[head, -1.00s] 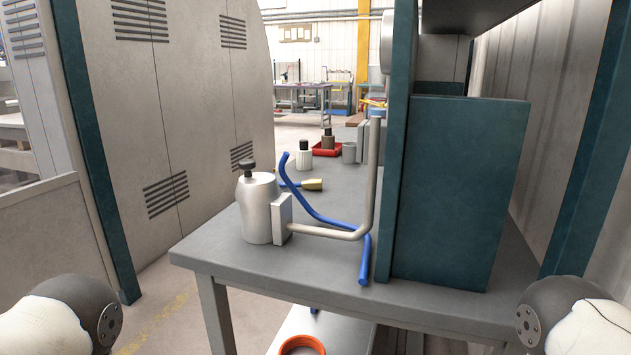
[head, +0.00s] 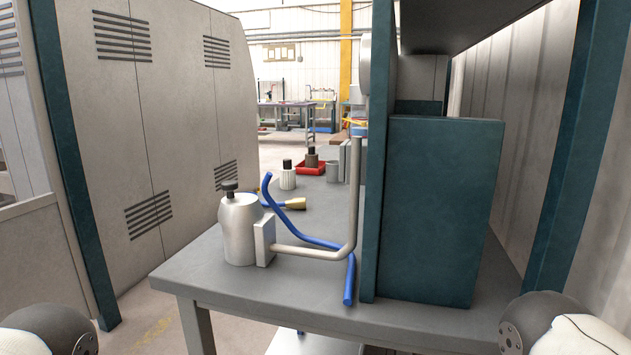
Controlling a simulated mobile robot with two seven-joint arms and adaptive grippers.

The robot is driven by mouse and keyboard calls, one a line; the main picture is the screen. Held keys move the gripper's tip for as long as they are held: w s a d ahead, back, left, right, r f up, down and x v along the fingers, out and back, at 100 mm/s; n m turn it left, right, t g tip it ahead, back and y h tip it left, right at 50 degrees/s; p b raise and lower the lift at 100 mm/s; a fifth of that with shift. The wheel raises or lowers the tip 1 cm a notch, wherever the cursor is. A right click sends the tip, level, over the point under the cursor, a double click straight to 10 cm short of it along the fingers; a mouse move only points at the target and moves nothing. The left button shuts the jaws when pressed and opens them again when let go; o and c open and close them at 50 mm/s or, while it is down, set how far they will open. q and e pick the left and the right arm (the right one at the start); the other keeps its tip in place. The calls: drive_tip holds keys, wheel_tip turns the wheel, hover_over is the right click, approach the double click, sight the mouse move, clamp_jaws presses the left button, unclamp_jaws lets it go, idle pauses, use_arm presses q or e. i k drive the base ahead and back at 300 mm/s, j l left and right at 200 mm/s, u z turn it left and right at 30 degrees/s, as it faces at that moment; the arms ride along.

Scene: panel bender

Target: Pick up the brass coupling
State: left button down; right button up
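A small brass-coloured piece (head: 296,204), flared toward its right end, lies on the grey table (head: 205,279) behind the silver canister (head: 240,230). It looks like the brass coupling, but it is small and I cannot be sure. A short blue part meets its left end. Only rounded parts of my two arms show in the bottom corners. Neither gripper is in view.
A bent grey pipe with a block (head: 264,242) stands beside the canister. A teal cabinet (head: 440,210) fills the table's right side. The table's front left is clear.

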sight(300, 203)
drive_tip(key=i+j+z, duration=0.2)
drive_tip(key=j+z, duration=0.2)
drive_tip(key=j, duration=0.3)
drive_tip(key=i+j+z, duration=0.1)
drive_tip(key=j+z, duration=0.35)
drive_tip(key=j, duration=0.25)
drive_tip(key=j+z, duration=0.4)
drive_tip(key=j, duration=0.3)
drive_tip(key=k+j+z, duration=0.2)
drive_tip(key=j+z, duration=0.2)
drive_tip(key=j, duration=0.35)
